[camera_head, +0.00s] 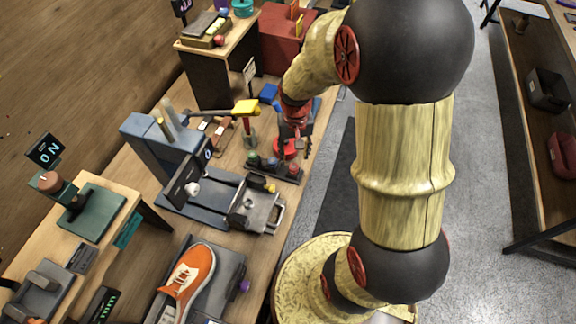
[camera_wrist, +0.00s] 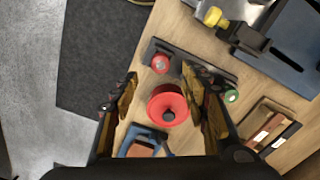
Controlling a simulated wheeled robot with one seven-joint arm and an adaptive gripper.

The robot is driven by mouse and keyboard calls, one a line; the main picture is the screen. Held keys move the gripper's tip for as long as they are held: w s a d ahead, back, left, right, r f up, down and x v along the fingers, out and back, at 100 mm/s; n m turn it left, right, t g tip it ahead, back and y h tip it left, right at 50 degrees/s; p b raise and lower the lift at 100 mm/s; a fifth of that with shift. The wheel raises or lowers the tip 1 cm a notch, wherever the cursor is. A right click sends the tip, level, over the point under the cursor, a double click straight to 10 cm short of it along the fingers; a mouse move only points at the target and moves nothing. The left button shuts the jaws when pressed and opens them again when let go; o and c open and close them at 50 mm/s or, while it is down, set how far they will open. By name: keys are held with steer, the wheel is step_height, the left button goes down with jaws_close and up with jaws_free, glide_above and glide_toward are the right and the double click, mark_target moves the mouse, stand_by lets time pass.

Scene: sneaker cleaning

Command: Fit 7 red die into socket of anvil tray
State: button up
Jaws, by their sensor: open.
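A dark tray (camera_wrist: 196,66) holds a small red round piece (camera_wrist: 160,63) at one end and a green piece (camera_wrist: 231,96) at the other. It also shows in the head view (camera_head: 275,172). A larger red round piece (camera_wrist: 167,104) with a dark centre lies beside the tray. I cannot tell a number on any piece, or which piece is the die. My gripper (camera_wrist: 161,76) is open and empty above them. The larger red piece shows between its fingers, and the small one near the fingertips. In the head view my gripper (camera_head: 294,122) points down beyond the tray.
A blue-grey press (camera_head: 165,150) with a grey vise-like block (camera_head: 256,208) stands near the tray. A yellow-headed hammer (camera_head: 246,108) stands upright close by. A blue item (camera_wrist: 145,141) lies beside the larger red piece. An orange sneaker (camera_head: 190,272) lies farther front.

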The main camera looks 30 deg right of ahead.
mark_target(294, 166)
step_height(294, 166, down, 7)
steer(key=shift+f+b, duration=0.1)
steer(key=shift+b, duration=0.85)
steer(key=shift+c, duration=0.4)
jaws_close()
